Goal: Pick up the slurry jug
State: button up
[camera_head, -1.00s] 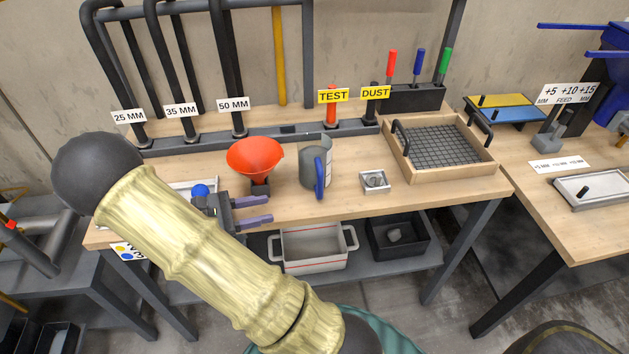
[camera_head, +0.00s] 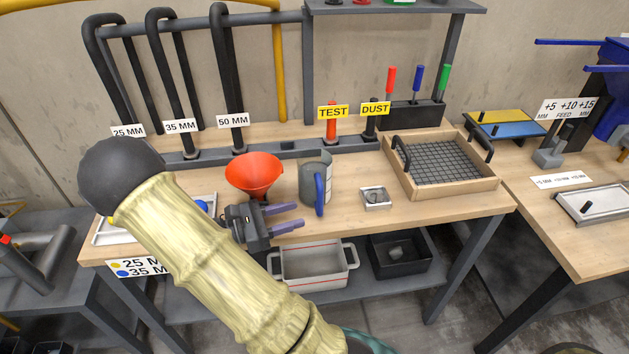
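The slurry jug appears to be the grey, partly clear jug (camera_head: 314,172) with a blue handle (camera_head: 320,196), standing upright on the wooden workbench (camera_head: 440,211). The handle faces the front. My gripper (camera_head: 295,217), with two purple-grey fingers, is just left of the handle, near the bench's front edge. The fingers are spread apart with nothing between them, and they point right toward the handle. A gap shows between fingers and handle. My arm hides part of the bench on the left.
A red funnel (camera_head: 254,175) stands left of the jug, close behind my gripper. A small metal tray (camera_head: 375,197) lies to the right, then a wooden-framed sieve (camera_head: 443,164). A black rail with labelled tools runs behind. A white bin (camera_head: 314,265) sits on the shelf below.

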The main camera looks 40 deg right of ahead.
jog(key=shift+x, duration=2.15)
jog(key=shift+d, duration=0.15)
jog(key=shift+b+x, duration=0.55)
jog(key=shift+x, duration=1.9)
jog(key=shift+w, duration=0.1)
grip_shut()
jog(key=shift+r, duration=0.1)
